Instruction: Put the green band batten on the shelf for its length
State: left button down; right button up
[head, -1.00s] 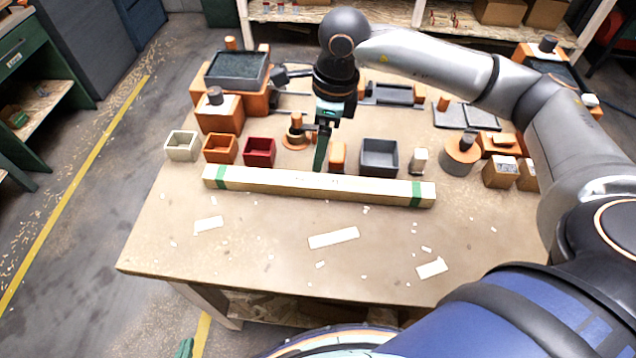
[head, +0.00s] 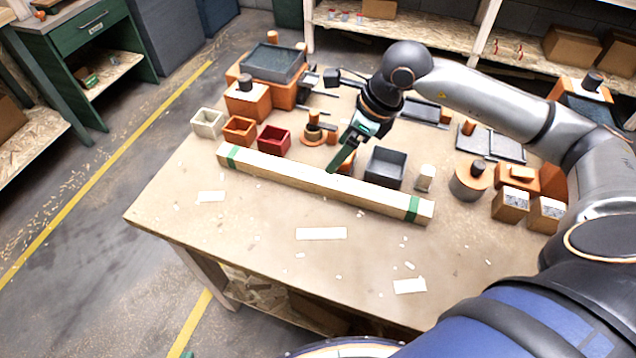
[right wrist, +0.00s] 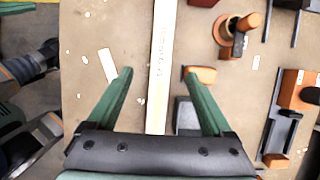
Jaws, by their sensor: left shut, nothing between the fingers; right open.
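The batten (head: 310,179) is a long pale wooden bar with a green band near each end. It lies on the bench (head: 250,225) in front of the small bins. My right gripper (head: 345,155) is over the batten's middle. In the right wrist view, its green fingers (right wrist: 159,72) are apart, one on each side of the batten (right wrist: 162,50), with no grip on it. Their height above the bench is hard to judge. Only a green tip of my left gripper (head: 188,354) shows at the bottom edge; it is shut and empty.
White, orange and red bins and a grey bin (head: 385,166) stand close behind the batten. Wooden shelves (head: 440,37) run along the back; another shelf (head: 100,78) is at left. Pale scraps lie on the clear front bench. Which shelf suits the batten's length cannot be told.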

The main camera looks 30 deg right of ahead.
aim_at(319, 176)
jog(key=p+x, duration=0.1)
jog(key=x, duration=1.1)
jog(key=shift+w+f, duration=0.15)
jog(key=shift+d, duration=0.1)
grip_shut()
dwell(0.5)
